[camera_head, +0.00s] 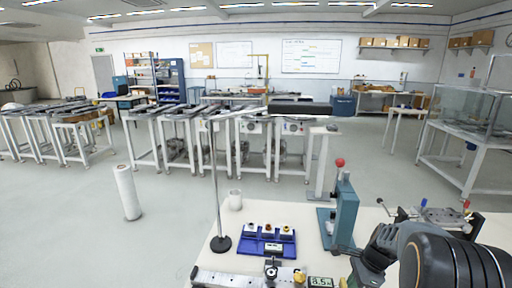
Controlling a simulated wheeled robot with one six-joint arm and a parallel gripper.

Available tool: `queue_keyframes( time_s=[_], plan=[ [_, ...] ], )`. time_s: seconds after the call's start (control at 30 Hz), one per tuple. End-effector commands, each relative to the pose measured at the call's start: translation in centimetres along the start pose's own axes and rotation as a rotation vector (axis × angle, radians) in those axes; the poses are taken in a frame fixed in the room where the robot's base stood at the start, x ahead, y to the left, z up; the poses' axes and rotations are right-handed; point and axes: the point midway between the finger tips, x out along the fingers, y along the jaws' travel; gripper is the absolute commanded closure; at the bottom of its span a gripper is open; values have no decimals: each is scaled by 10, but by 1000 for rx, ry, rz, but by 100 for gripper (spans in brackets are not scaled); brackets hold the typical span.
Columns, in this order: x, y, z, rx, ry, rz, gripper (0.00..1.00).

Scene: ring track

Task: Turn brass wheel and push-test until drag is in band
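A small brass-coloured wheel (299,277) shows at the bottom edge, at the right end of a pale metal rail (225,280). A dark clamp-like block (271,268) sits on the rail to its left. A small display (320,282) right of the wheel appears to read 8.5; its unit is unclear and it is partly cut off. My arm comes in from the lower right and bends down toward the bottom edge, right of the display. My gripper's fingers do not show, so I cannot tell whether they touch anything.
A metal fixture (440,217) lies behind my arm.

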Motion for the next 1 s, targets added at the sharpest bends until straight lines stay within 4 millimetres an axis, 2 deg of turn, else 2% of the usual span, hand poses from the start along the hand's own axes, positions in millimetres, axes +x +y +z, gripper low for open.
queue_keyframes(
  time_s=[1.0],
  plan=[
    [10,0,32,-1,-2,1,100]
  ],
)
